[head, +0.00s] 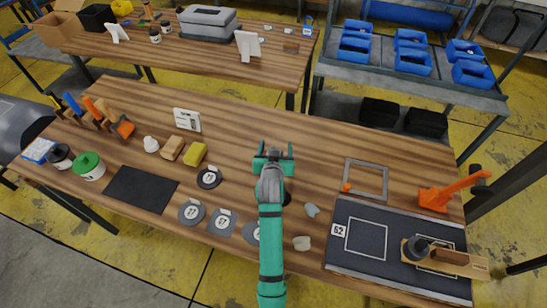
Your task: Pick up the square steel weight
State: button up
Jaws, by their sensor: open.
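The square steel weight looks to be the grey, square-edged plate (222,222) with a round pale label, lying flat on the near wooden workbench (330,140).
A black mat (140,188), yellow sponge (194,154) and wooden block (171,149) lie left. A grey square frame (366,168), orange tool (440,192) and dark board (345,262) lie right. The bench behind my gripper is mostly clear.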

jog(key=shift+a, duration=0.1)
grip_shut()
jog(key=shift+w+r, duration=0.1)
